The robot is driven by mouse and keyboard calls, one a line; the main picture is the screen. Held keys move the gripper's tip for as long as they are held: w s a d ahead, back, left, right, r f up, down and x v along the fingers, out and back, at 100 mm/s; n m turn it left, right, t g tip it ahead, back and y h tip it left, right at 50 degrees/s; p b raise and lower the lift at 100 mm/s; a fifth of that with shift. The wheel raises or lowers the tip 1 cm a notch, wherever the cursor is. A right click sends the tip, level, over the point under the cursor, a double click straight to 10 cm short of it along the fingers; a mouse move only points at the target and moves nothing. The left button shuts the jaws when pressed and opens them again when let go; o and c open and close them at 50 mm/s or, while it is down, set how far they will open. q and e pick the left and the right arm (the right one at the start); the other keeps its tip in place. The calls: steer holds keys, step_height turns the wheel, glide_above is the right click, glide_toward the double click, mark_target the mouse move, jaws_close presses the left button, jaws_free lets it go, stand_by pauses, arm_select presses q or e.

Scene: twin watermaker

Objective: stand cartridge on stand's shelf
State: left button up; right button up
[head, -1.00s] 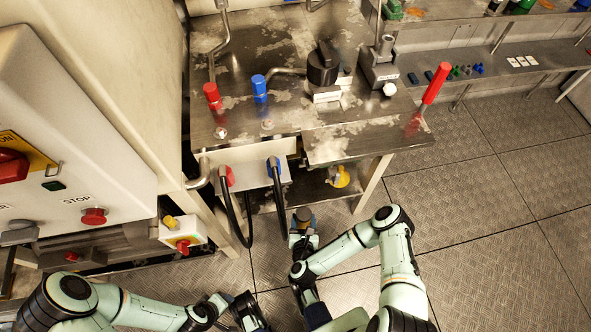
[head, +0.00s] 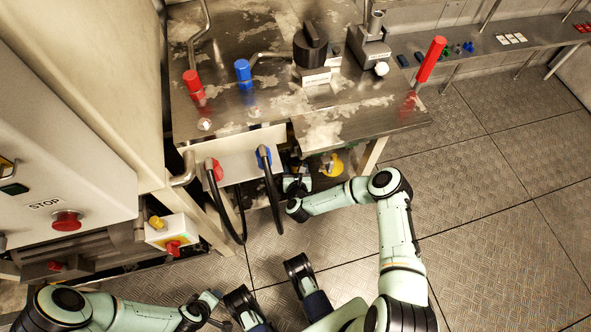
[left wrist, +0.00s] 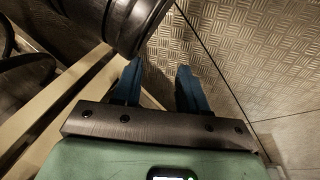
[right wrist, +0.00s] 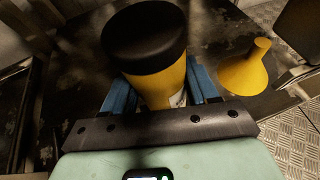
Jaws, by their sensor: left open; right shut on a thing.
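My right gripper (right wrist: 160,88) is shut on the cartridge (right wrist: 158,75), a yellow cylinder with a wide black cap. In the right wrist view the cartridge looks about upright between the blue fingers, over the dark, worn shelf (right wrist: 70,85) of the stand; its lower end is hidden, so I cannot tell if it touches the shelf. In the head view my right gripper (head: 296,184) is at the stand's open front, below the worktop (head: 345,130), and the cartridge is hard to make out. My left gripper (left wrist: 159,72) is open and empty, low above the floor.
A yellow funnel-shaped thing (right wrist: 246,70) stands right of the cartridge; it also shows under the worktop in the head view (head: 333,166). Two black hoses (head: 273,195) hang left of my right gripper. A black cylinder (left wrist: 125,22) is close ahead of my left gripper.

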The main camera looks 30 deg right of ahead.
arm_select(q)
steer(key=shift+g, duration=0.7)
steer(key=s+f, duration=0.1)
steer(key=s+f+b, duration=0.1)
steer(key=s+f, duration=0.1)
steer(key=shift+s+a+f+b, duration=0.15)
steer(key=shift+s+a+b, duration=0.1)
steer(key=shift+s+b, duration=0.15)
arm_select(e)
steer(key=f, duration=0.2)
steer(key=w+f, duration=0.1)
steer(key=shift+d+f, duration=0.15)
steer(key=shift+d, duration=0.15)
steer(key=shift+f, duration=0.1)
steer(key=o, duration=1.5)
arm_select(q)
steer(key=shift+s+f, duration=0.1)
steer(key=shift+s, duration=0.1)
